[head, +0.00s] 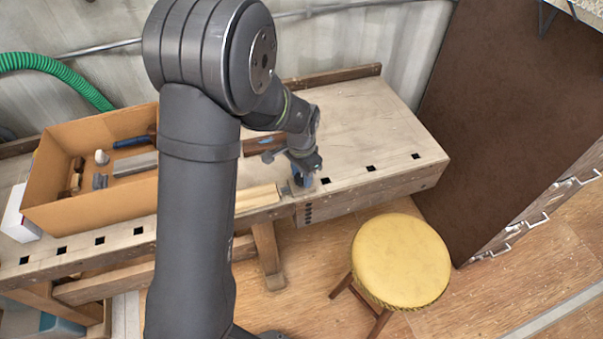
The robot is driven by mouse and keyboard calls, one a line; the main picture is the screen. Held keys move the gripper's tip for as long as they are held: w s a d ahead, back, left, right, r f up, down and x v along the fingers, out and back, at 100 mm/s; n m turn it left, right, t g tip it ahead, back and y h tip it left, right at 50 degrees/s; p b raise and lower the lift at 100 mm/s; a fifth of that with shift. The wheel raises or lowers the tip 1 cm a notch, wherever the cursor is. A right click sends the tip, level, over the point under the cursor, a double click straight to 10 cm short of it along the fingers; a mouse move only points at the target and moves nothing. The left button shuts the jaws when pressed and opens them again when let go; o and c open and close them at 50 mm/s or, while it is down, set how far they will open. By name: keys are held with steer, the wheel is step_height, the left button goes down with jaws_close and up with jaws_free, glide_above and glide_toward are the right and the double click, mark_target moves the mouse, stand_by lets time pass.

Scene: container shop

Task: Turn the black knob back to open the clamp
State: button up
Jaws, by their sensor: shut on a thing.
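My gripper (303,178) points down at the front edge of the workbench (375,125), just past the right end of a light wooden strip (258,199). It is shut on the black knob, which is too small and covered to make out. Some blue and grey parts show right at the gripper, and I cannot tell which belong to the clamp. How far the clamp is open cannot be seen.
An orange-brown open box (90,200) with tools stands on the bench at left, partly behind my arm. A white box (18,215) is beside it. A yellow-topped stool (400,262) stands in front of the bench. The bench top at right is clear, with square holes along the front.

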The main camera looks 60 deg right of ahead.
steer(key=shift+n, duration=0.3)
steer(key=n, duration=0.4)
steer(key=shift+n, duration=0.4)
steer(key=n, duration=1)
steer(key=shift+n, duration=0.4)
steer(key=n, duration=0.5)
steer(key=shift+n, duration=0.4)
steer(key=o, duration=1)
